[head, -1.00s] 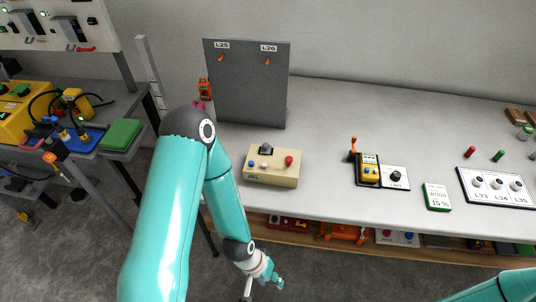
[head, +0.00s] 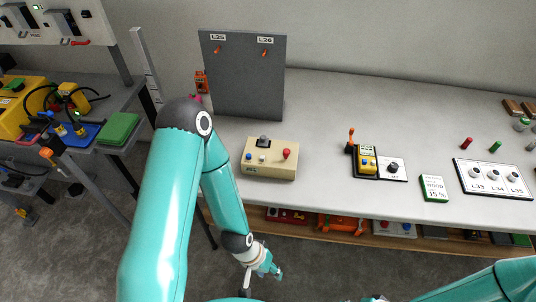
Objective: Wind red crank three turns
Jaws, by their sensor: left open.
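I cannot make out a red crank for certain. A beige control box (head: 269,170) on the bench carries a red knob (head: 287,154), a dark switch and small blue and white knobs. A red item (head: 287,215) lies on the shelf under the bench, too small to identify. My left gripper (head: 276,274) is open and empty, low in front of the bench and below the beige box, touching nothing. My right arm (head: 490,286) comes in at the lower right; its gripper fingers do not show.
A grey panel (head: 243,80) stands behind the beige box. A yellow device (head: 367,160) with an orange-tipped lever, a green-edged display (head: 434,188) and a white knob plate (head: 493,180) are on the bench (head: 330,110). A cluttered side table is at left.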

